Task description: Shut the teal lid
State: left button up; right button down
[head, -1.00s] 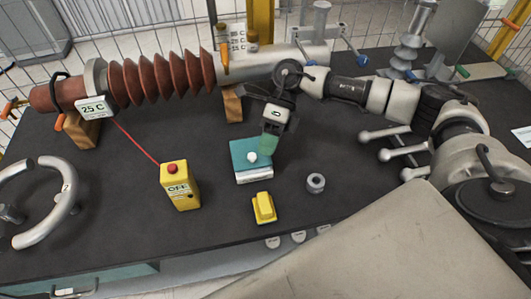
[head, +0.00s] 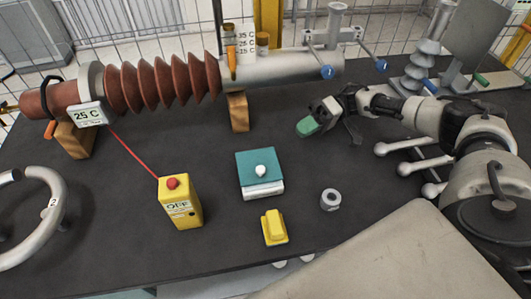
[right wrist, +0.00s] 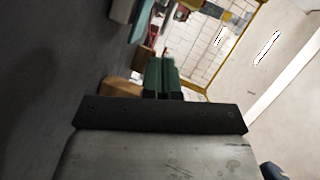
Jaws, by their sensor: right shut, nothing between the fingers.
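The teal lid (head: 258,166) with a white round knob (head: 261,171) lies flat on top of a small white box (head: 263,190) in the middle of the table. It looks closed down on the box. My right gripper (head: 307,127) is to the right of and behind the box, clear of it, with its green fingers together and empty. The green fingers also show in the right wrist view (right wrist: 160,75), side by side. My left gripper is not in view.
A yellow box with a red button (head: 180,202) stands left of the lidded box. A yellow block (head: 274,228) and a grey ring (head: 330,200) lie in front. A ribbed brown bushing (head: 160,83) lies behind on wooden blocks (head: 238,112).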

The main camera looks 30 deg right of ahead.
aim_at(270, 165)
jog(key=shift+w+d+m+t, duration=0.3)
jog(key=shift+d+m, duration=0.15)
jog(key=shift+m, duration=0.55)
jog(key=shift+s+a+r, duration=0.1)
jog(key=shift+a, duration=0.25)
jog(key=a+p, duration=0.1)
jog(key=a, duration=0.2)
jog(key=a+f+p, duration=0.1)
jog(key=a, duration=0.2)
jog(key=a+p, duration=0.1)
jog(key=a, duration=0.2)
jog(key=shift+s+a+f+p, duration=0.15)
jog(key=shift+s+a+p, duration=0.15)
jog(key=shift+a, duration=0.05)
jog(key=shift+s+a+f+p, duration=0.25)
jog(key=shift+s+a+p, duration=0.2)
jog(key=shift+s+a, duration=0.35)
jog(key=shift+s+a+f, duration=0.2)
jog(key=shift+s, duration=0.35)
